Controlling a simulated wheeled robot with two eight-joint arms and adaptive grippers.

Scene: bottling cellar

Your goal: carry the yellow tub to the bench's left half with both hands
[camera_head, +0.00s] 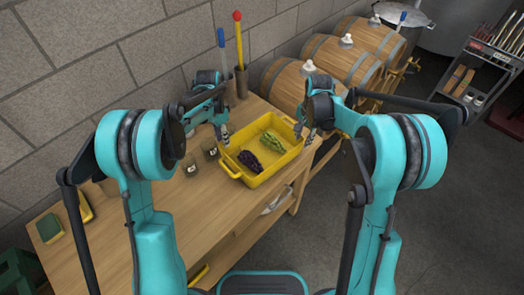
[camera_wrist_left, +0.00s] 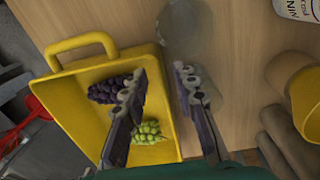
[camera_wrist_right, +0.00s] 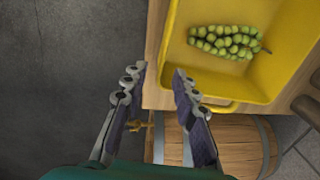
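The yellow tub (camera_head: 236,172) sits on the wooden bench (camera_head: 170,225) near its right edge. In it lie a dark purple grape bunch (camera_head: 250,161) and a green grape bunch (camera_head: 272,142). My left gripper (camera_head: 224,138) is open at the tub's left long wall. In the left wrist view, that wall runs between the fingers (camera_wrist_left: 160,100); contact cannot be told. My right gripper (camera_head: 303,130) is open by the tub's right side. In the right wrist view, its fingers (camera_wrist_right: 158,86) are apart, one over the tub's edge near a corner, the other outside over the floor.
Small glass jars (camera_head: 190,166) stand close left of the tub. A holder (camera_head: 241,82) with long brushes stands at the back. A green sponge (camera_head: 49,228) lies on the bench's left part, where wood is mostly clear. Barrels (camera_head: 345,60) stand beyond the bench's right end.

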